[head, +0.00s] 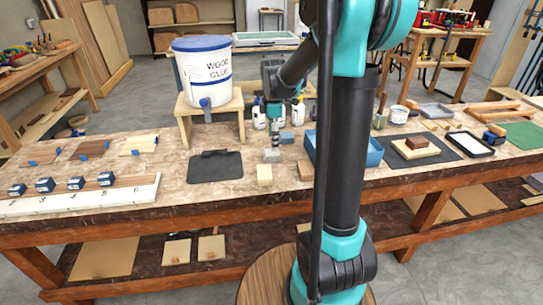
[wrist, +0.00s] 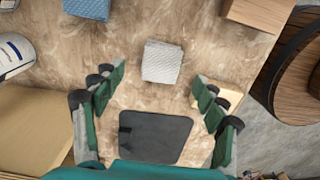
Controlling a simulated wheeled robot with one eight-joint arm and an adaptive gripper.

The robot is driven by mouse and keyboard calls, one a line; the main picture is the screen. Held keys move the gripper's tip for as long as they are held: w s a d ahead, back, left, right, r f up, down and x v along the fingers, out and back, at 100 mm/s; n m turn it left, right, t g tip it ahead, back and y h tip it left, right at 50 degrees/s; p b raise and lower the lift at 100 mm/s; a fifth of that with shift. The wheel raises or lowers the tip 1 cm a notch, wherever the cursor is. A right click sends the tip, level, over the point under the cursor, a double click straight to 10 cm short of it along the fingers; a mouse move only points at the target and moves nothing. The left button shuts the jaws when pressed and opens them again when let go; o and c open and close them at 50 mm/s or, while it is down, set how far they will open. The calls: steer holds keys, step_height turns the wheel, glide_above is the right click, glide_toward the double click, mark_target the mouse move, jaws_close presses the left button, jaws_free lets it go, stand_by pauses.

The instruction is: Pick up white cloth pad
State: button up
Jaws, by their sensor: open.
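The white cloth pad (wrist: 162,62) lies flat on the bench, a pale, textured square. In the head view the white cloth pad (head: 271,156) is small and sits right of the dark mat. My gripper (wrist: 159,78) is open and empty above the bench. Its dark green fingers stand left and right of the pad in the wrist view, apart from it, with the pad slightly ahead of the space between the fingertips. In the head view my gripper (head: 275,122) hangs above the pad, partly lost among bottles behind it.
A blue cloth pad (wrist: 87,8) lies beyond the white one. A dark mat (wrist: 155,137) lies nearby. A wooden block (wrist: 231,94) is close to the right finger; another block (wrist: 258,12) is farther off. The glue bucket's stand (head: 209,105) and a blue tray (head: 372,153) flank the area.

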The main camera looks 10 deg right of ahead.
mark_target(272, 155)
steer(key=shift+a+f, duration=0.1)
steer(key=shift+f, duration=2.3)
steer(key=shift+s, duration=0.1)
steer(key=shift+c, duration=0.4)
steer(key=c, duration=1)
